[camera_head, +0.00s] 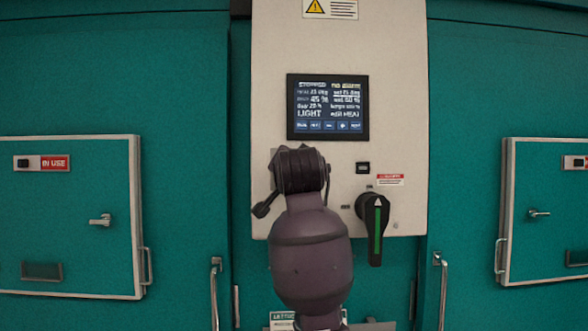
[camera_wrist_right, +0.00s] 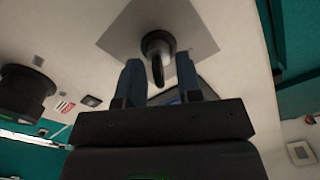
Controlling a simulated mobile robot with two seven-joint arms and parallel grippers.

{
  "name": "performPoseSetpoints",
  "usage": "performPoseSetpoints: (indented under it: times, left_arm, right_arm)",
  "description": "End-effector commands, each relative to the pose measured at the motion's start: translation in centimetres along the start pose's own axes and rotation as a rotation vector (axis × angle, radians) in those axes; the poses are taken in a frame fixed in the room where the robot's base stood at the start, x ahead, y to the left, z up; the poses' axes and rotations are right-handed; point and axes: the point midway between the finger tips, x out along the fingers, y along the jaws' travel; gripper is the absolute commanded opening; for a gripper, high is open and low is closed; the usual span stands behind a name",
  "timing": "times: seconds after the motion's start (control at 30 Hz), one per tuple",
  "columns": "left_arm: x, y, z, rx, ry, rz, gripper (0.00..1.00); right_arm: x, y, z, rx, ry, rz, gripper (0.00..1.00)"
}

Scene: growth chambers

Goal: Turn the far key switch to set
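The key switch (camera_wrist_right: 157,43) is a dark round barrel with a protruding key, mounted on a grey square plate (camera_wrist_right: 116,35) on the white control panel. In the right wrist view, my right gripper (camera_wrist_right: 159,60) is open, with one blue-grey finger on each side of the key and a visible gap at both sides. In the head view, my right arm and wrist cover the switch and the fingers. Only an edge of the plate may show beside the wrist. The set mark cannot be read. My left gripper is not in view.
The white panel (camera_head: 403,120) carries a lit display (camera_head: 328,107), a small black button (camera_head: 362,168) and a large black rotary handle with a green stripe (camera_head: 375,225), just right of my wrist. Teal doors with latches (camera_head: 101,220) stand at both sides.

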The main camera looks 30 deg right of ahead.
Motion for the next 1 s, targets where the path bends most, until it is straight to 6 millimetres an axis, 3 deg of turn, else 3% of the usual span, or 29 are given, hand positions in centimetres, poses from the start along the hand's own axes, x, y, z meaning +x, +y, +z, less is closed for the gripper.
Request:
performPoseSetpoints:
  times: [0.23,0.7,1.0]
  left_arm:
    - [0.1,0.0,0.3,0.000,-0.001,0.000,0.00]
    - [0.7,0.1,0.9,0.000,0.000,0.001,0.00]
    - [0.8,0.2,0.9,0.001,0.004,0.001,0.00]
  right_arm:
    - [-1.4,0.0,0.1,-0.001,0.000,-0.002,0.33]
    - [-9.2,0.0,0.0,0.001,0.001,-0.003,0.33]
    - [-10.8,0.0,0.0,0.000,0.000,0.000,0.33]
